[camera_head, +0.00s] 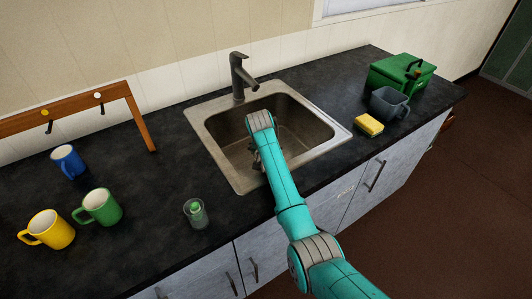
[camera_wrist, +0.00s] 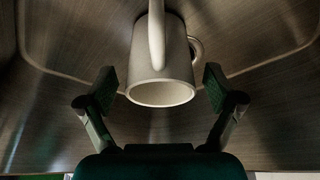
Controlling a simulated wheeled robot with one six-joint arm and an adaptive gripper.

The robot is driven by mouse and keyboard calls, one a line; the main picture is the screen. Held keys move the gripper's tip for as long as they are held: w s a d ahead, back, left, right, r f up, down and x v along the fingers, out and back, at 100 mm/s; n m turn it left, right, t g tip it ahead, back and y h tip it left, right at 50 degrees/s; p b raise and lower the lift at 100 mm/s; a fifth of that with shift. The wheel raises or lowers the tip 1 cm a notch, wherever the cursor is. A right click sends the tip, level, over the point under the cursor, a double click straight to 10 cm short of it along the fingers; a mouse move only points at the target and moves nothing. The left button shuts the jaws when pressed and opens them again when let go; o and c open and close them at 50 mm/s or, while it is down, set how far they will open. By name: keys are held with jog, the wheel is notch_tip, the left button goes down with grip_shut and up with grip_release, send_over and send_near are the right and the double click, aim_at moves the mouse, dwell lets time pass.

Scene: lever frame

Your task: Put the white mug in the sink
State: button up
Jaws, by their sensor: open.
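The white mug (camera_wrist: 172,65) shows in the wrist view, over the sink's metal floor, with its open rim towards my gripper and its handle facing the camera. It looks tipped on its side, though I cannot tell exactly how it rests. My gripper (camera_wrist: 160,86) is open, with one finger on each side of the mug and gaps visible between. In the head view my gripper (camera_head: 257,160) reaches down into the sink (camera_head: 221,140), and my arm hides the mug there.
A dark faucet (camera_head: 239,78) stands behind the sink. Blue (camera_head: 68,162), green (camera_head: 101,207) and yellow (camera_head: 49,229) mugs, a small glass (camera_head: 196,212) and a wooden rack (camera_head: 140,115) are at left.

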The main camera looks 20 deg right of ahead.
jog(key=v, duration=1.2)
jog(key=shift+r, duration=0.1)
